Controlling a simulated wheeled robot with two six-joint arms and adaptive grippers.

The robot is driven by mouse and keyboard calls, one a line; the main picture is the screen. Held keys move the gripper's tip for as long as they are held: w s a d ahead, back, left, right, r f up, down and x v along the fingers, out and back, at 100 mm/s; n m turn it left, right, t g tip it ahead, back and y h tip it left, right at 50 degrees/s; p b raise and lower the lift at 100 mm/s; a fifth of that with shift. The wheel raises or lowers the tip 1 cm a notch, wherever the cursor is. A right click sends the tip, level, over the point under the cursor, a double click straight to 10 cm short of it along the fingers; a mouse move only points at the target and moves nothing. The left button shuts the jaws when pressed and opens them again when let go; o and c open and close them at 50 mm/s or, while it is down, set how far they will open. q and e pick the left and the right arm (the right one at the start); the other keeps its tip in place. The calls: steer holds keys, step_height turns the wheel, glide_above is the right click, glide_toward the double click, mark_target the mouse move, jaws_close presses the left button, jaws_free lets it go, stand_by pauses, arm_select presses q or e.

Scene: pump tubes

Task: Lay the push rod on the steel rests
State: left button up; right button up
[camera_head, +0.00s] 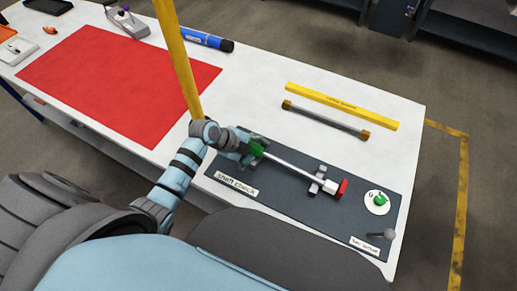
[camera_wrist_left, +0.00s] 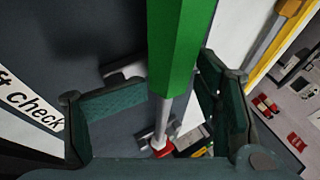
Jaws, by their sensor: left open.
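The push rod (camera_head: 290,167) is a silver rod with a green end (camera_head: 256,149) and a red end (camera_head: 342,188). It lies lengthwise over the dark shaft check board (camera_head: 290,204). Near the red end it lies at a steel rest (camera_head: 318,180); the other rest, near the green end, is mostly hidden by my gripper. My left gripper (camera_head: 249,149) is at the green end. In the left wrist view the green end (camera_wrist_left: 178,45) passes between the open, spread fingers of the gripper (camera_wrist_left: 165,100), with gaps beside it. My right gripper is out of view.
A grey rod with brass ends (camera_head: 325,119) and a yellow bar (camera_head: 340,105) lie behind the board. A green part on a white disc (camera_head: 378,203) and a grey knob (camera_head: 388,234) are at the board's right. A red mat (camera_head: 110,85) covers the left table.

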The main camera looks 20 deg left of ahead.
arm_select(q)
steer(key=shift+s+a+f, duration=0.15)
steer(key=shift+s+a, duration=0.1)
steer(key=shift+s, duration=0.1)
steer(key=shift+w, duration=0.2)
steer(key=shift+s+a+r, duration=0.1)
steer(key=shift+r, duration=0.3)
steer(key=v, duration=1.1)
steer(key=shift+s, duration=0.15)
steer(key=shift+a, duration=0.1)
